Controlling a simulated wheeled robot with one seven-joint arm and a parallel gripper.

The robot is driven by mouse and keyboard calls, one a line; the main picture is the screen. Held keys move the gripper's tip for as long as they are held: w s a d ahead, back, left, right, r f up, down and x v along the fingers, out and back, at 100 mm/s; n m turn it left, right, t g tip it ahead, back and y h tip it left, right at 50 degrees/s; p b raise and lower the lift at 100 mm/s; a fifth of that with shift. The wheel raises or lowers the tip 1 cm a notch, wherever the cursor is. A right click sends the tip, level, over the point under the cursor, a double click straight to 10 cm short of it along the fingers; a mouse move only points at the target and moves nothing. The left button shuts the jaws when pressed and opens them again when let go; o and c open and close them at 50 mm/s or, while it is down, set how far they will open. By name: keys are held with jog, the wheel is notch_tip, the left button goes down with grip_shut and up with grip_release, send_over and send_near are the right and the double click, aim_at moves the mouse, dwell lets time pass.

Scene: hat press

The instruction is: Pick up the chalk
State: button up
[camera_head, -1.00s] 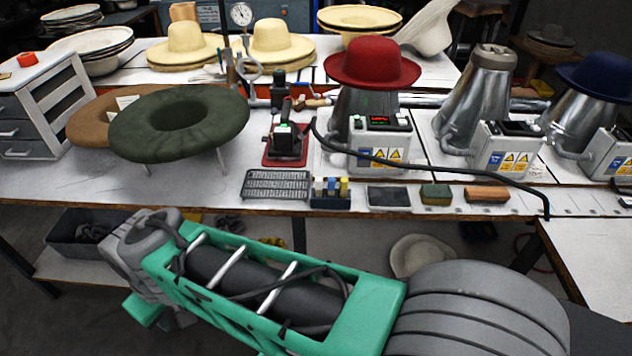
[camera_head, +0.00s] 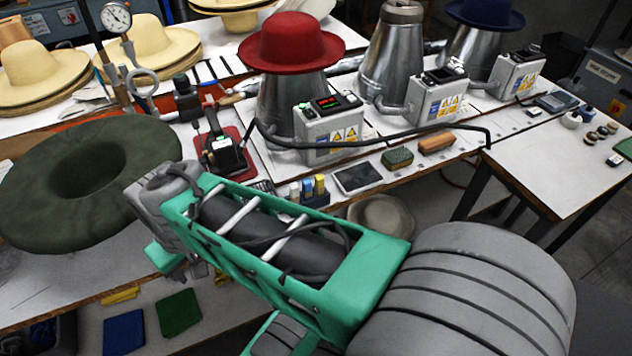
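Several chalk sticks (camera_head: 307,187), in pale, blue and yellow, stand upright in a small dark blue holder (camera_head: 314,201) near the front edge of the workbench. My green and grey arm crosses the lower middle of the view and sits just in front of the holder in the picture. The fingers of my gripper do not show; the far end of the arm is hidden behind its own links.
Beside the holder are a dark tablet-like slab (camera_head: 357,179), a green sponge-like block (camera_head: 397,158) and a brown brush (camera_head: 436,143). A black cable (camera_head: 375,157) runs behind them. A red hat (camera_head: 291,42) tops a metal cone, and a green hat (camera_head: 90,180) lies left.

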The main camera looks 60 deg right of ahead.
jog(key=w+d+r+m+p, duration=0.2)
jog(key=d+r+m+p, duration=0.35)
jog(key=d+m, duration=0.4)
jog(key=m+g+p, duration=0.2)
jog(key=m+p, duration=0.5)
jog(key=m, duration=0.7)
send_over(307, 181)
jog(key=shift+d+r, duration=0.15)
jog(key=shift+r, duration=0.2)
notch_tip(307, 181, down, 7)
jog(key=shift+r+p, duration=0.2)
jog(key=shift+p, duration=0.8)
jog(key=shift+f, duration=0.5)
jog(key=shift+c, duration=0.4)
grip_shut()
